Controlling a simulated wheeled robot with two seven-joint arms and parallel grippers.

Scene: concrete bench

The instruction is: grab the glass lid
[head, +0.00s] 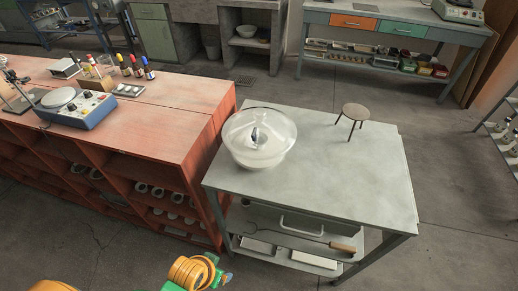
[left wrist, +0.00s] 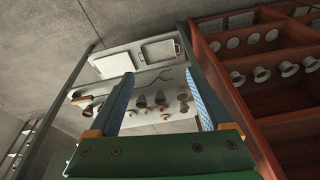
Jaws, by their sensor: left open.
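The clear glass lid (head: 275,122) sits on a round glass bowl (head: 262,160) near the left end of the grey bench top (head: 345,165). A dark-and-white knob shows at its middle. My left gripper (left wrist: 160,76) is open in the left wrist view, with two blue-padded fingers apart and nothing between them. It faces the bench's lower shelf, and the lid is not seen there. In the head view only orange and green parts of my arm show at the bottom edge, below and left of the bench. My right gripper is not in view.
A small round stool-like stand (head: 355,112) is at the bench's back right. The lower shelf holds trays (head: 262,247) and a wooden-handled tool (head: 342,247). A red shelf unit (head: 170,140) adjoins on the left, bearing a blue device (head: 75,110). The bench's front right is clear.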

